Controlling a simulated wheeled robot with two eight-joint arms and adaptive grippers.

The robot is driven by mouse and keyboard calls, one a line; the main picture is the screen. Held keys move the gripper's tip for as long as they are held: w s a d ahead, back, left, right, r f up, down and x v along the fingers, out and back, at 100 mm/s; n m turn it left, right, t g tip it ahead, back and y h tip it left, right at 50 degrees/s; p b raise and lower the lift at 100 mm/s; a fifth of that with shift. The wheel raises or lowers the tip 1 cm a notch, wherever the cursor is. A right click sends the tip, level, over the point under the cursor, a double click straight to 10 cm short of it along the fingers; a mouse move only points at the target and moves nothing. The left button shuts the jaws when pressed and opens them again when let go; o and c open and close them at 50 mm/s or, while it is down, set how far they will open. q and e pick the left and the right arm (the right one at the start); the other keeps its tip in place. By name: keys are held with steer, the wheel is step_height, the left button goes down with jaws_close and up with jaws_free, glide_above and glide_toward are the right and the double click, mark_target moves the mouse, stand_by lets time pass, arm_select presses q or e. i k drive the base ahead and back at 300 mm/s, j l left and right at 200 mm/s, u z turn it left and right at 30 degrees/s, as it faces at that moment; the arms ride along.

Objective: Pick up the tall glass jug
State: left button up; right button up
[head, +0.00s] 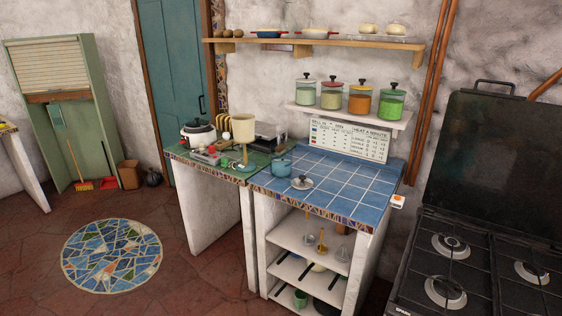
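I cannot make out a tall glass jug for certain. Some small clear items, perhaps glass, stand on the upper shelf (290,236) under the blue tiled counter (340,181); they are too small to tell apart. Several lidded glass jars, including a green one (391,104) and an orange one (359,103), stand on a white wall shelf (350,117); they look like canisters, not jugs. Neither of my grippers is in view.
The green counter (180,151) at left is cluttered. A black stove (448,270) stands at right. Open floor (190,270) lies in front.

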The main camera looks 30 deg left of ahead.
mark_target(281, 153)
steer(key=z, duration=1.45)
steer(key=u, duration=2.6)
